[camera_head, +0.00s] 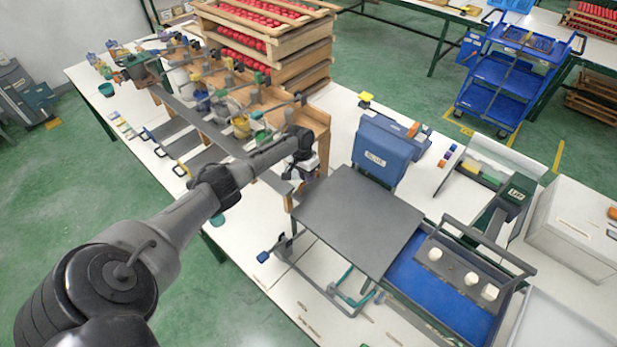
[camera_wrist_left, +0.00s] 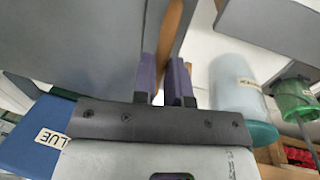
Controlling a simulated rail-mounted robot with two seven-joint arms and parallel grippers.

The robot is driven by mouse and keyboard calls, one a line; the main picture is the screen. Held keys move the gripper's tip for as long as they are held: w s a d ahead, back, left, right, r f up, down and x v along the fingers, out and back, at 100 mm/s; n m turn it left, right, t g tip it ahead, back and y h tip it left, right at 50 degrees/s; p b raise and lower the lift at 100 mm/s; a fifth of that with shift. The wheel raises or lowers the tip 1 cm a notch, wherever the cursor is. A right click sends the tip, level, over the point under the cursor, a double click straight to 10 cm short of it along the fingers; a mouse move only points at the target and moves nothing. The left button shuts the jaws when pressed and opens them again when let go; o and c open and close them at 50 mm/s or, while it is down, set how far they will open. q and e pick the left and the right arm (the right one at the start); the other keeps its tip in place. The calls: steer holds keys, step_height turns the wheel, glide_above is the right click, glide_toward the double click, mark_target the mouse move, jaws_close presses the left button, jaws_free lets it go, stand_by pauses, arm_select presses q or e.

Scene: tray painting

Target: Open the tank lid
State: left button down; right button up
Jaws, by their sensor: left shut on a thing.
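A flat dark grey panel (camera_head: 360,222), which looks like the tank lid, stands tilted over the left part of the blue tank (camera_head: 425,290). My left gripper (camera_head: 300,172) is at the panel's far left corner. The right part of the tank shows open, with a blue inside. My right gripper is not in view.
A blue container labelled BLUE (camera_head: 383,148) stands just behind the panel. A wooden rack (camera_head: 265,95) with cups and dark trays is at the left. A white cylinder (camera_wrist_left: 237,85) is close to the right of my fingers. A white box (camera_head: 575,225) stands at the right.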

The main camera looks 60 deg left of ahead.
arm_select(q)
steer(key=c, duration=1.1)
jaws_free()
steer(key=shift+c, duration=0.2)
steer(key=shift+r, duration=0.1)
step_height(320, 180, up, 13)
steer(key=a, duration=0.2)
steer(key=shift+s+a+r, duration=0.2)
steer(key=shift+s+a, duration=0.1)
steer(key=shift+s, duration=0.1)
